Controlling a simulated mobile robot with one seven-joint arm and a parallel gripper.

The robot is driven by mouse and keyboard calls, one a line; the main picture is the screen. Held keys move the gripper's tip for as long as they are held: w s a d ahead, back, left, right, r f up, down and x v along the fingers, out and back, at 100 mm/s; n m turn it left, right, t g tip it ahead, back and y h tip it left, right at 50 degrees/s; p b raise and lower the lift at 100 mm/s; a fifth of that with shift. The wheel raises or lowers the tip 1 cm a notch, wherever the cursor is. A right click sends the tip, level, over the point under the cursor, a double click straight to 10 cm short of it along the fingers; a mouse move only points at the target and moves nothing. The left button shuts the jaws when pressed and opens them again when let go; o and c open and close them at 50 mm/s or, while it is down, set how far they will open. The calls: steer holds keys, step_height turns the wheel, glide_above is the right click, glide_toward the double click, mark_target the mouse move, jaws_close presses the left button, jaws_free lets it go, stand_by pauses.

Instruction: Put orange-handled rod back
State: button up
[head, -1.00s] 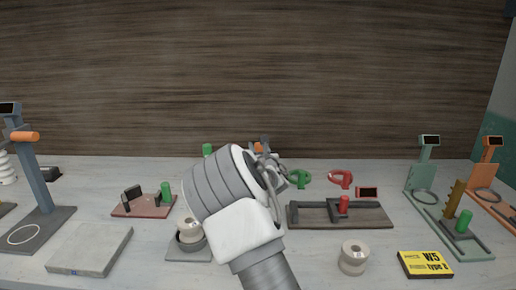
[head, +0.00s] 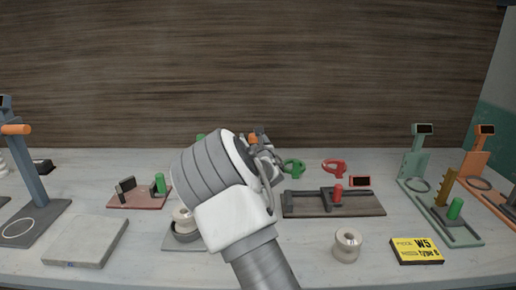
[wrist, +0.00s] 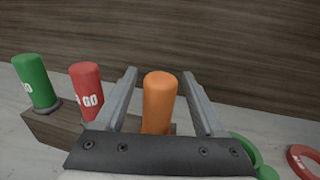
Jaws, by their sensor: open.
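The orange-handled rod (wrist: 160,98) stands upright between the two fingers of my gripper (wrist: 159,74) in the wrist view. The fingers are open, with a gap visible on each side of the handle. The rod's lower part is hidden behind my gripper's body. A wooden block (wrist: 58,132) sits behind and to the left, with a red handle (wrist: 86,90) and a green handle (wrist: 36,82) standing in it. In the head view my arm hides most of this spot; a bit of orange (head: 254,138) shows behind my gripper (head: 268,154).
A dark board (head: 365,204) with a red handle is nearer. A reddish board (head: 140,200), a grey slab (head: 85,242), a spool (head: 347,245) and a yellow box (head: 416,251) occupy the table. A wooden wall stands behind.

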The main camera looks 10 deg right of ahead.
steer(key=s+d+m+g+h, duration=0.1)
steer(key=s+d+m+g, duration=0.15)
steer(key=s+m, duration=0.45)
steer(key=s+d+m+g+h, duration=0.1)
steer(key=s+d+m, duration=0.25)
steer(key=s, duration=0.45)
steer(key=s+a+m+g, duration=0.2)
steer(key=s+m, duration=0.6)
steer(key=s, duration=0.4)
steer(key=s+a+r+m+g+y, duration=0.1)
steer(key=s+m+g, duration=0.3)
steer(key=s+m, duration=0.5)
steer(key=s+a+r+m+g+y, duration=0.1)
steer(key=s+a+m+g, duration=0.2)
steer(key=s+m, duration=0.5)
steer(key=s+a, duration=0.1)
steer(key=s, duration=0.6)
steer(key=shift+s+p, duration=0.15)
steer(key=shift+p, duration=0.25)
steer(key=shift+r+m, duration=0.25)
step_height(320, 180, up, 16)
steer(key=p, duration=1.6)
